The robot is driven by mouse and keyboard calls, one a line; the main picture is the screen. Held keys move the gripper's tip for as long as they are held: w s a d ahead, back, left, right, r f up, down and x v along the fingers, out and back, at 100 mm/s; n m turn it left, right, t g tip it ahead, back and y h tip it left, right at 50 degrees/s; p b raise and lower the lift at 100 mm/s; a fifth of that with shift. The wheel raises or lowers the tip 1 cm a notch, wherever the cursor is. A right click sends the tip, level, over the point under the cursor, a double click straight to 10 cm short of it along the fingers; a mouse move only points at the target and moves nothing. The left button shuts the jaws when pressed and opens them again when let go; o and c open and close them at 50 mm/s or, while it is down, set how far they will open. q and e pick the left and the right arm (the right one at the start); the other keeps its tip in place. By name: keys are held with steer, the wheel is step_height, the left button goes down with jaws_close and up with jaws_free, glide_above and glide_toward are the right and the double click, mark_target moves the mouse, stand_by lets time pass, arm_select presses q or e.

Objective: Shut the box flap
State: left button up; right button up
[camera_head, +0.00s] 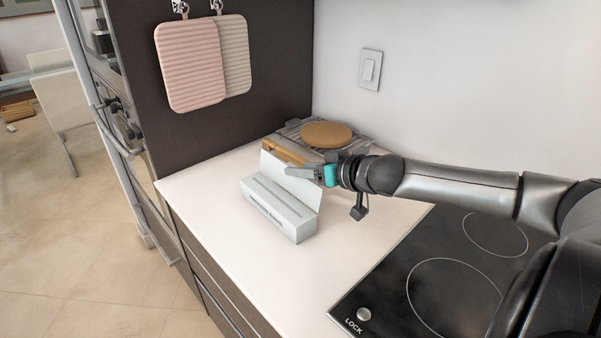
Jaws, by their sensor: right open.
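A long white box (270,214) lies on the white counter. Its flap (301,189) stands raised along the box's back edge. My right gripper (296,172) reaches in from the right and is open. Its fingers are at the upper edge of the flap; I cannot tell whether they touch it. The gripper and arm hide part of what lies behind the box. My left gripper is not in view.
A tray (285,151) with a round tan board (326,134) stands behind the box. A black cooktop (440,270) lies at the right. Pot holders (191,66) hang on the dark cabinet side. The counter in front of the box is clear.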

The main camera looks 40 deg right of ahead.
steer(key=shift+w+f+b, duration=0.2)
steer(key=shift+w+b, duration=0.1)
steer(key=shift+w, duration=0.25)
steer(key=shift+w, duration=0.1)
steer(key=shift+c, duration=0.2)
jaws_close()
